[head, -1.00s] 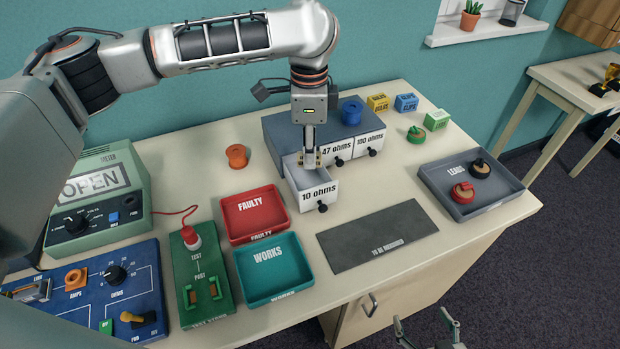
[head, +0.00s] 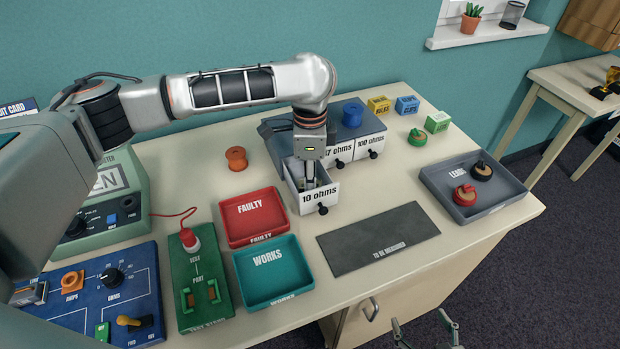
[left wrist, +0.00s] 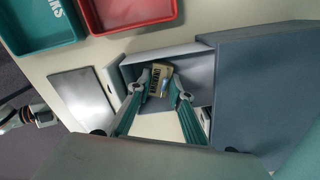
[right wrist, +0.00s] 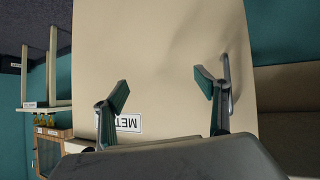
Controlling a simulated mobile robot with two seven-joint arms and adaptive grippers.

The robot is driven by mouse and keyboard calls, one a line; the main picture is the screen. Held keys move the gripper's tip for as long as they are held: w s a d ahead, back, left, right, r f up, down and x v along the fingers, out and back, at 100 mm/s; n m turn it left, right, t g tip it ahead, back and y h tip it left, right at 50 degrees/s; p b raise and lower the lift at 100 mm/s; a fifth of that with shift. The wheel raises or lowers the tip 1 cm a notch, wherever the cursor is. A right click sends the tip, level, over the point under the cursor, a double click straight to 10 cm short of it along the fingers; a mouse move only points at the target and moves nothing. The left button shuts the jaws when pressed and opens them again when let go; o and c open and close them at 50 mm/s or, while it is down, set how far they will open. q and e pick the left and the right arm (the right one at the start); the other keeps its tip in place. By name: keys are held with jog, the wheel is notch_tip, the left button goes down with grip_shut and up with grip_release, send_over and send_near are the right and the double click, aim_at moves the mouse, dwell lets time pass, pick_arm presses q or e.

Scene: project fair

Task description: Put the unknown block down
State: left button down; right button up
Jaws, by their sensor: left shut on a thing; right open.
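The unknown block (left wrist: 160,80) is a small tan block with a dark label, seen in the left wrist view between my left fingertips. My left gripper (left wrist: 160,84) is shut on it, inside the open 10 ohms drawer (head: 318,197). In the head view my left gripper (head: 309,184) reaches down into this drawer, and the block is hard to make out there. My right gripper (right wrist: 163,100) is open and empty, low in front of the bench; its fingers show at the bottom edge of the head view (head: 425,335).
The drawer unit (head: 280,150) also has 47 ohms and 100 ohms drawers, with a blue spool (head: 352,114) on top. Red FAULTY (head: 235,236) and teal WORKS (head: 255,301) trays look empty. The grey TO BE MEASURED mat (head: 380,238) is bare. A leads tray (head: 500,207) stands right.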

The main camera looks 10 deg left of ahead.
jog(key=shift+d, duration=0.1)
pick_arm(q)
jog(key=c, duration=2.1)
grip_release()
jog(key=shift+f+p, duration=0.1)
jog(key=shift+p, duration=0.2)
pick_arm(e)
jog(key=shift+s+d+f+h, duration=0.15)
jog(key=shift+d+f+h, duration=0.15)
jog(key=shift+d, duration=0.15)
jog(key=shift+a, duration=0.15)
